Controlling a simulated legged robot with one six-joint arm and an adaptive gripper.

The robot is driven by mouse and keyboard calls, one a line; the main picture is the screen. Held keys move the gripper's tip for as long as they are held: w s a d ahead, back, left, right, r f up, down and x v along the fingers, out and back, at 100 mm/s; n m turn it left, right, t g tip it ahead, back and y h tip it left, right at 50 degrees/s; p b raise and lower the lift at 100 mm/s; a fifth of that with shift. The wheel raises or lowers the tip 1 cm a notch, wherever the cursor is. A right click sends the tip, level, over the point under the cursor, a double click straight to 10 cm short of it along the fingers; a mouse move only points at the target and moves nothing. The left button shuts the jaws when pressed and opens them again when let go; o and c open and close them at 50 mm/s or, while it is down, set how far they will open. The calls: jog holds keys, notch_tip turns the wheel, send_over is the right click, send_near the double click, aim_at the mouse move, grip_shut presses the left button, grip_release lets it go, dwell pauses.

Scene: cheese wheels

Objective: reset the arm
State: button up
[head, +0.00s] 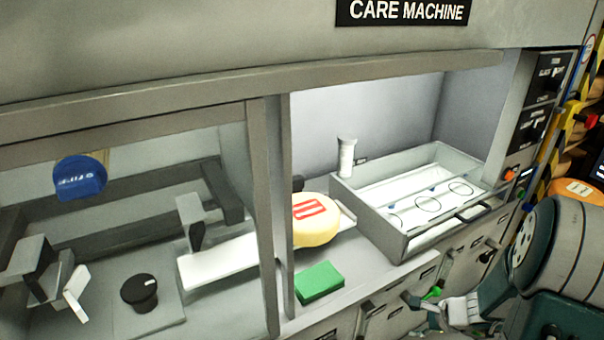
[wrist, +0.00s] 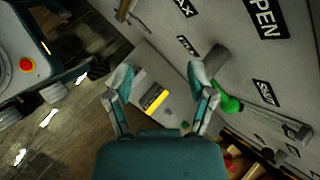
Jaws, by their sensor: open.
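My gripper (wrist: 160,82) is open and empty in the wrist view, its two fingers spread apart with grey and teal tips. In the head view my gripper (head: 462,308) is low at the right, in front of the machine's drawer fronts and partly cut off by the bottom edge. My arm comes in from the right side. A green knob or handle (wrist: 228,103) is close beside the right finger in the wrist view; I cannot tell whether they touch.
A yellow cheese wheel (head: 317,226) with red marks sits in the machine opening, behind a green block (head: 319,282). A metal tray (head: 399,235) and white cylinder (head: 346,157) stand to its right. A clear panel covers the left bay. Handles protrude from the front (head: 452,262).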

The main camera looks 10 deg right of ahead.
jog(key=a+r+n+g, duration=0.1)
jog(key=a+r+n, duration=0.55)
jog(key=r, duration=0.25)
jog(key=s+a+r+n+h, duration=0.2)
jog(key=s+a+r+n, duration=0.3)
jog(key=s+r+n, duration=0.2)
jog(key=s+a+r+n+h, duration=0.2)
jog(key=s+a+r+n, duration=0.3)
jog(key=s+r+n, duration=0.2)
jog(key=shift+s+a+r+t+h, duration=0.3)
jog(key=shift+s+a+r+t, duration=0.15)
jog(key=shift+r, duration=0.5)
